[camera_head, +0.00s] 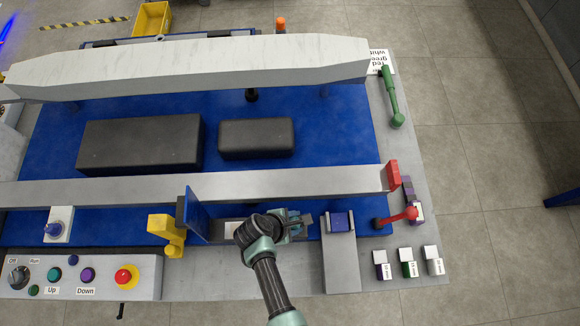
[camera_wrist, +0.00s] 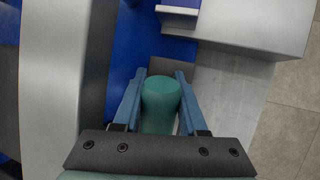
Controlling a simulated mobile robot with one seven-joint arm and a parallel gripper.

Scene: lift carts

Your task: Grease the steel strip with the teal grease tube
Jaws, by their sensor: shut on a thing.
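My gripper (camera_head: 303,225) is at the front of the blue platform, low over the bench just left of a grey block with a blue top. In the wrist view my gripper (camera_wrist: 163,78) is shut on the teal grease tube (camera_wrist: 160,102), whose rounded end shows between the two blue fingers. In the head view the tube is mostly hidden by my wrist, and I cannot make it out clearly. A pale grey flat piece (camera_head: 232,229) lies just left of my wrist, partly covered by it; I cannot tell whether it is the steel strip.
A long grey beam (camera_head: 120,190) runs behind my gripper, with a red end piece (camera_head: 393,176). A blue upright plate (camera_head: 195,213) and yellow bracket (camera_head: 167,230) stand left. A red-knobbed lever (camera_head: 408,213) stands right. The control panel (camera_head: 140,275) is front left.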

